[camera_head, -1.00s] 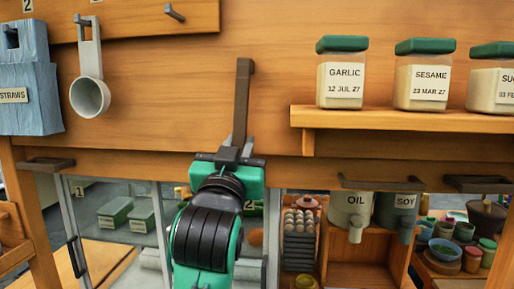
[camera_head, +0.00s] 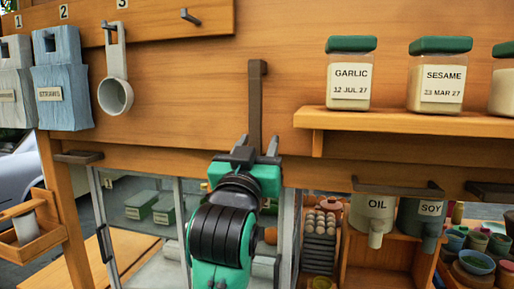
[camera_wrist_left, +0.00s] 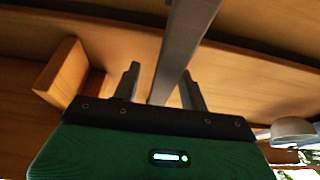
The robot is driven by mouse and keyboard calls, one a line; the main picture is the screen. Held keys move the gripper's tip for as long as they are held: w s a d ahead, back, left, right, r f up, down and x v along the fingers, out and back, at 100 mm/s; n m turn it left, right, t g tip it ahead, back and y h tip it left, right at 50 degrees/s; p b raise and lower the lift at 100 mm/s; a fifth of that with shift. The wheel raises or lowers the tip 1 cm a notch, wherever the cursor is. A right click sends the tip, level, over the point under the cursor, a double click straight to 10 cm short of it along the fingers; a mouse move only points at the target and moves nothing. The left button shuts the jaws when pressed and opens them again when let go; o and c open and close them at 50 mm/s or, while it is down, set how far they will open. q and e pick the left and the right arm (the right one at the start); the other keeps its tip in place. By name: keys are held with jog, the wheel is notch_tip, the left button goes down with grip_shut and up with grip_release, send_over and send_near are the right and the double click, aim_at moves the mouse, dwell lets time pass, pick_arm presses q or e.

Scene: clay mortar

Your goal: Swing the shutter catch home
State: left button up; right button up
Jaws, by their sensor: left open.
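The shutter catch appears to be the dark grey-brown bar (camera_head: 256,105) on the wooden panel, standing nearly upright with a short hooked top. My left gripper (camera_head: 258,143) is at its lower end, fingers pointing up and apart. In the left wrist view the bar (camera_wrist_left: 182,50) runs between the two open fingers (camera_wrist_left: 161,88), with gaps showing on both sides. The bar's lower end is hidden by the gripper in the head view. My right gripper is not in view.
A shelf (camera_head: 400,125) with lidded jars juts out to the right of the bar. A ladle (camera_head: 115,85) and straw holder (camera_head: 62,85) hang at left. Dark handles (camera_head: 385,185) line the panel's lower edge. Glass panes and dispensers are below.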

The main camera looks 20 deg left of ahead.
pick_arm(q)
jog(key=b+v, duration=1.1)
jog(key=v, duration=0.2)
jog(key=shift+s+f, duration=0.25)
jog(key=shift+s, duration=0.05)
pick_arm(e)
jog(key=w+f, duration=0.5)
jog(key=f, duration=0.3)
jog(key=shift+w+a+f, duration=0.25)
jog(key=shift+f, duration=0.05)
